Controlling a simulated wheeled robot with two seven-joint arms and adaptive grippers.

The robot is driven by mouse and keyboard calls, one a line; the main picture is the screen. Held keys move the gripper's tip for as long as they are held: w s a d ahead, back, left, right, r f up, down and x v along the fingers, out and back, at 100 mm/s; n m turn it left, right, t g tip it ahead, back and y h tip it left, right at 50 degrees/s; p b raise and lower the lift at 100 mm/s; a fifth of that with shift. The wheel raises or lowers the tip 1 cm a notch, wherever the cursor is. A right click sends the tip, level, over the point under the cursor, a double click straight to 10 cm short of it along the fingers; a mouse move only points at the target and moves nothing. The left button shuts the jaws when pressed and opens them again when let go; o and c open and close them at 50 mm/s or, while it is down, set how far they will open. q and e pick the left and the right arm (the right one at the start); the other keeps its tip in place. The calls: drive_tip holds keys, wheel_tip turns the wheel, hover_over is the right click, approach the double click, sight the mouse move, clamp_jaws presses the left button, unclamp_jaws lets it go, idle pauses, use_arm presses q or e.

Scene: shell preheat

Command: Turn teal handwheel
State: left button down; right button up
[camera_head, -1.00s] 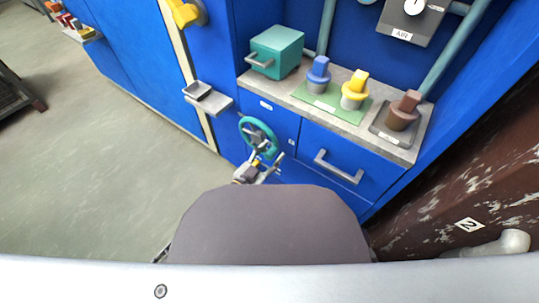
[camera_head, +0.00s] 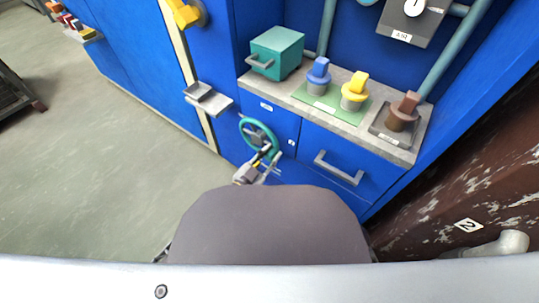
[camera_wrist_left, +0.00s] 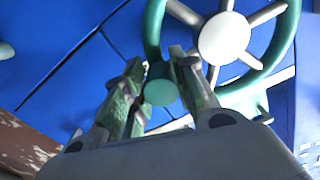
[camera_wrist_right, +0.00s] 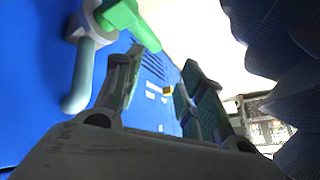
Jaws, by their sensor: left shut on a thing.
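The teal handwheel (camera_head: 262,128) is mounted on the blue cabinet front below the grey counter. In the left wrist view its teal rim (camera_wrist_left: 287,35), grey spokes and pale hub (camera_wrist_left: 224,38) are close and large. My left gripper (camera_head: 269,154) is at the lower part of the wheel. In the left wrist view my left gripper (camera_wrist_left: 158,82) is shut on the wheel, with a round teal end between its fingers. My right gripper (camera_wrist_right: 160,82) is open, its fingers apart with nothing seen between them. It is out of the head view.
A teal box (camera_head: 277,52) and blue, yellow and brown knobs stand on the counter (camera_head: 300,104). A drawer handle (camera_head: 338,168) is right of the wheel, and a small grey shelf (camera_head: 208,100) left. A green lever (camera_wrist_right: 127,20) is near my right gripper. Floor at left is open.

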sight(257, 151)
drive_tip(key=shift+s+r, duration=0.1)
drive_tip(key=shift+r, duration=0.05)
use_arm(q)
drive_tip(key=shift+w+f+m+p, duration=0.1)
drive_tip(key=shift+f+m+p, duration=0.05)
drive_tip(key=shift+m+p, duration=0.45)
drive_tip(key=f+m+p, duration=0.2)
drive_tip(key=m, duration=0.1)
drive_tip(key=m+p, duration=0.1)
drive_tip(key=shift+w+a+f+m, duration=0.3)
drive_tip(key=shift+a+f+m, duration=0.1)
drive_tip(key=w+a+f+m+p, duration=0.1)
drive_tip(key=w+a+f+m, duration=0.2)
drive_tip(key=m, duration=0.8)
drive_tip(key=shift+w+a+f+m, duration=0.35)
drive_tip(key=shift+w+a+m, duration=0.05)
drive_tip(key=shift+a, duration=0.75)
use_arm(e)
wheel_tip(257, 151, up, 10)
drive_tip(key=d+n+g+h, duration=0.1)
drive_tip(key=d+g, duration=0.1)
drive_tip(key=shift+s+d+r+h, duration=0.25)
drive_tip(key=shift+s+d+h, duration=0.05)
drive_tip(key=shift+s, duration=0.1)
